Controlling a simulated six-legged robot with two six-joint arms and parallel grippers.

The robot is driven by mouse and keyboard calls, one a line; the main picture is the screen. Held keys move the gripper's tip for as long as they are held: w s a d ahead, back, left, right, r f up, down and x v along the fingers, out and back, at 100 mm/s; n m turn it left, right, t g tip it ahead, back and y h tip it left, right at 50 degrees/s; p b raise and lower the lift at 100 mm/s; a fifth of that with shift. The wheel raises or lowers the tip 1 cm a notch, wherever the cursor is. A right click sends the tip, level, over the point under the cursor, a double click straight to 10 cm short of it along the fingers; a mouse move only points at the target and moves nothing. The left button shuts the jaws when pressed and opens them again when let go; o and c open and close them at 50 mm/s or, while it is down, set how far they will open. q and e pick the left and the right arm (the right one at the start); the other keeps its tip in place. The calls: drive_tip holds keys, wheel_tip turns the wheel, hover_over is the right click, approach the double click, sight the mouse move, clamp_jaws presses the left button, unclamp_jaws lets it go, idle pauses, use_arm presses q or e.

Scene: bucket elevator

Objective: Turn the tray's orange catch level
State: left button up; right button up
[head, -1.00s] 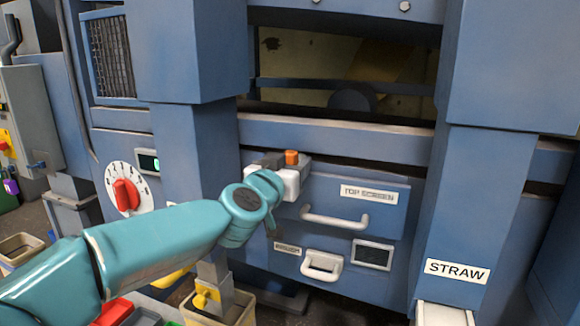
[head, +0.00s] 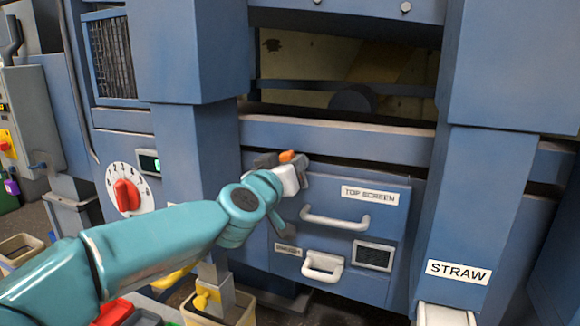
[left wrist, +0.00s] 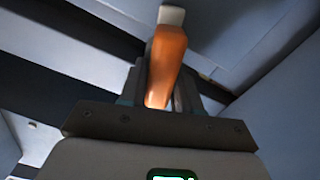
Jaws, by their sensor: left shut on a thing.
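The orange catch (head: 287,156) sits at the upper left corner of the tray front labelled TOP SCREEN (head: 395,195). My left gripper (head: 283,160) is at the catch, and its fingers are shut on it. In the left wrist view the orange catch (left wrist: 165,60) stands between the dark fingers and stretches away to a pale end piece. The gripper is rolled to a slant against the tray. In the head view the gripper hides most of the catch. My right gripper is not in view.
The tray's white handle (head: 335,220) is right of the gripper, with a smaller white handle (head: 322,266) below. A blue post (head: 195,170) stands left of the tray, and the STRAW post (head: 470,200) stands right. A dial with a red knob (head: 127,194) is at left.

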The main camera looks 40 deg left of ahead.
use_arm(q)
drive_tip(key=n, duration=0.3)
drive_tip(key=shift+a+f+n+b, duration=0.2)
drive_tip(key=shift+n+b, duration=0.1)
drive_tip(key=shift+n, duration=0.1)
drive_tip(key=n, duration=0.1)
drive_tip(key=n+b, duration=0.1)
drive_tip(key=n, duration=0.1)
drive_tip(key=shift+s+a+f+n, duration=0.1)
drive_tip(key=shift+f+n, duration=0.05)
drive_tip(key=shift+n, duration=0.15)
drive_tip(key=n, duration=0.3)
drive_tip(key=shift+f+n+b, duration=0.15)
drive_tip(key=shift+n+b, duration=0.15)
drive_tip(key=shift+b, duration=0.1)
drive_tip(key=shift+a+f+n+b, duration=0.1)
drive_tip(key=shift+n+b, duration=0.35)
drive_tip(key=shift+n, duration=1.45)
drive_tip(key=o, duration=1)
drive_tip(key=shift+c, duration=0.2)
